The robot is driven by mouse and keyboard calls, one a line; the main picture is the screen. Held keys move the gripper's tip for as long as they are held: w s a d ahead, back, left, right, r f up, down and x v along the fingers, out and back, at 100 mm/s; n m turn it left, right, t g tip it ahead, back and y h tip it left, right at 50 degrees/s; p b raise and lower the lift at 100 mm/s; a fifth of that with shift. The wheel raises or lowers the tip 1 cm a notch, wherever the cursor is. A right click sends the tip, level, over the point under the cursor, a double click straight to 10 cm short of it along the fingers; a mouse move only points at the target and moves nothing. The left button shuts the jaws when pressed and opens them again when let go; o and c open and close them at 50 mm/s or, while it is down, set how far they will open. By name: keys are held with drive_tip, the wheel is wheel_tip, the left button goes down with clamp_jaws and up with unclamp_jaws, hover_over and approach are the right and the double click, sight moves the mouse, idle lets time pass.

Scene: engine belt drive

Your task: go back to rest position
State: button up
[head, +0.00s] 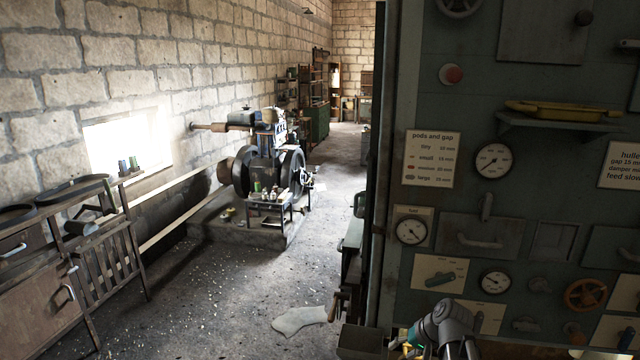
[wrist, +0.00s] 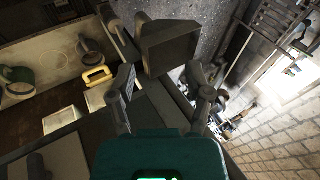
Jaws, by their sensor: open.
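My gripper (head: 446,348) shows at the bottom of the head view, in front of the lower part of a dark green machine panel (head: 470,225). The frame's bottom edge cuts off part of it. In the wrist view my gripper (wrist: 162,84) has its two grey fingers spread apart, with nothing held between them. A dark box-shaped part (wrist: 178,47) lies beyond the fingertips in that view; I cannot tell its distance.
The panel carries gauges (head: 493,160), a handwheel (head: 585,294) and a shelf with a yellow object (head: 562,110). An engine with flywheels (head: 241,171) and a belt (head: 178,214) stands at left centre. A wooden bench (head: 35,295) is at left. The floor between is mostly clear.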

drive_tip(key=s+a+n+g+h+p, duration=0.2)
drive_tip(key=s+a+g+h, duration=0.1)
drive_tip(key=s, duration=0.6)
drive_tip(key=shift+a+r+n+h+p, duration=0.25)
drive_tip(key=shift+a+h, duration=0.35)
drive_tip(key=shift+h, duration=0.6)
drive_tip(key=shift+f, duration=0.1)
